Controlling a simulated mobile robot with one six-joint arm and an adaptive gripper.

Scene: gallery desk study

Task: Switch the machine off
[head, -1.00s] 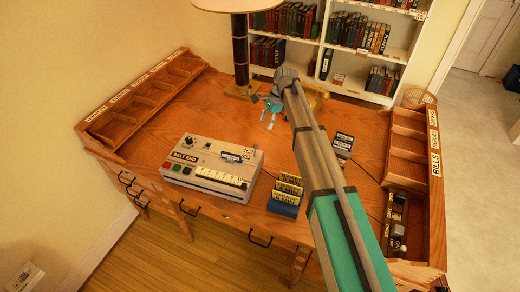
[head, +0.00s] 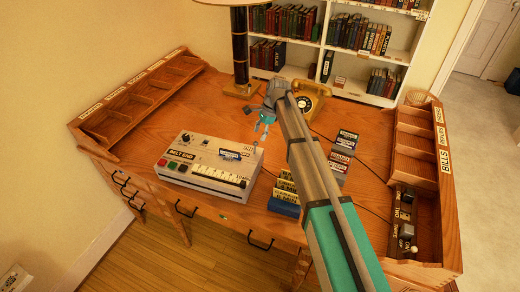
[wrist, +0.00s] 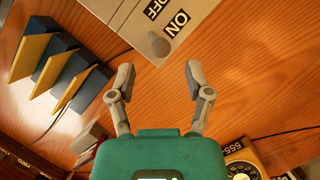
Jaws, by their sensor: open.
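The machine (head: 207,178) is a pale box on the desk with dials, coloured buttons and a "BELT END" label. Its ON and OFF labels show in the wrist view, on a corner of the machine (wrist: 120,12). A grey round-ended lever (wrist: 158,45) stands beside the ON label; I cannot tell which way it is set. My gripper (head: 261,130) is open and empty by the machine's right rear corner. In the wrist view, its fingertips (wrist: 159,76) are spread on either side of the lever's line, apart from it.
A blue card holder (head: 285,208) stands right of the machine. A yellow telephone (head: 308,100) is behind my arm. Labelled cards (head: 338,160) lie to the right. A lamp (head: 240,50) stands at the back. Wooden pigeonholes (head: 140,95) line both sides. The desk left of the machine is clear.

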